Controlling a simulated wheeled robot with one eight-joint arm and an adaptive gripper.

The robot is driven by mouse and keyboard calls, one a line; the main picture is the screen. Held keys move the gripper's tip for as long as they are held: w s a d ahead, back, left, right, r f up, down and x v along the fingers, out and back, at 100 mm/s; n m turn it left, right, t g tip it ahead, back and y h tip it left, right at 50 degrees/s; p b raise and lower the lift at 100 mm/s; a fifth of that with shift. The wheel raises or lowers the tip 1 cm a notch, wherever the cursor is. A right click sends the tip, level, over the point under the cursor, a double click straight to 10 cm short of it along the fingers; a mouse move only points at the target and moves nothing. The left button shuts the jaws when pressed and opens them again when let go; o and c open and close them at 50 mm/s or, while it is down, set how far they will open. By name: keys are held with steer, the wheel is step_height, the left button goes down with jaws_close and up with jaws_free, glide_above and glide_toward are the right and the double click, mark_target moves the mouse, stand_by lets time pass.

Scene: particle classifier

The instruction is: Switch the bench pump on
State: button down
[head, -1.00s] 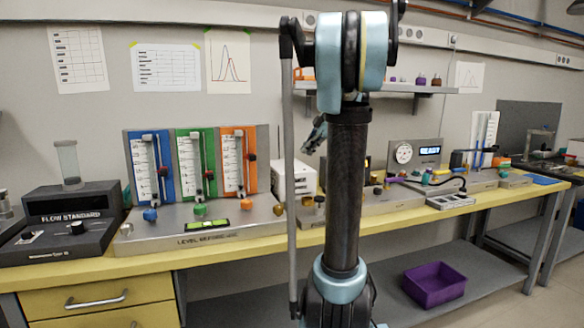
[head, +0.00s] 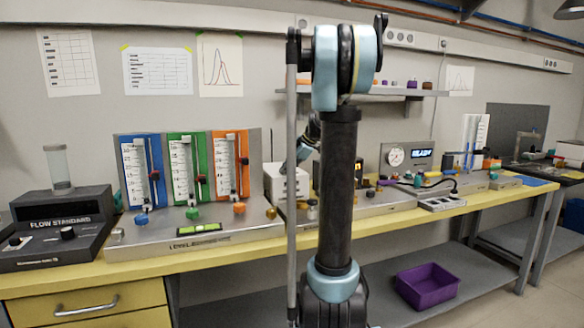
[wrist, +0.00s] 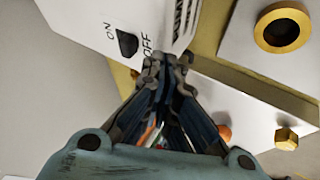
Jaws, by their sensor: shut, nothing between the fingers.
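The bench pump is a white box; in the head view the pump (head: 272,184) stands on the bench just left of my arm column, partly covered by my arm. In the wrist view the pump (wrist: 100,14) fills the upper left. Its face carries a black switch (wrist: 127,43) between the printed words ON and OFF. The way the switch is tipped is not clear. My gripper (wrist: 163,62) is shut and empty, its fingertips close to the pump's lower edge on the OFF side, right of and below the switch. Contact cannot be told.
A brass ring fitting (wrist: 282,28) and a brass hex knob (wrist: 286,138) are right of my fingers. The level measuring panel (head: 187,172) and flow standard (head: 60,225) stand left of the pump. More bench equipment is at the right.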

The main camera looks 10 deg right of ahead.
steer(key=shift+w+a, duration=0.15)
steer(key=shift+w, duration=0.55)
steer(key=shift+w+a, duration=0.1)
steer(key=shift+w, duration=0.6)
steer(key=shift+w+a, duration=0.2)
steer(key=shift+w, duration=1.2)
steer(key=shift+s, duration=0.45)
steer(key=s, duration=0.2)
steer(key=shift+s+d, duration=0.25)
steer(key=shift+s, duration=0.1)
steer(key=v, duration=1)
steer(key=shift+d, duration=0.15)
steer(key=shift+s, duration=0.15)
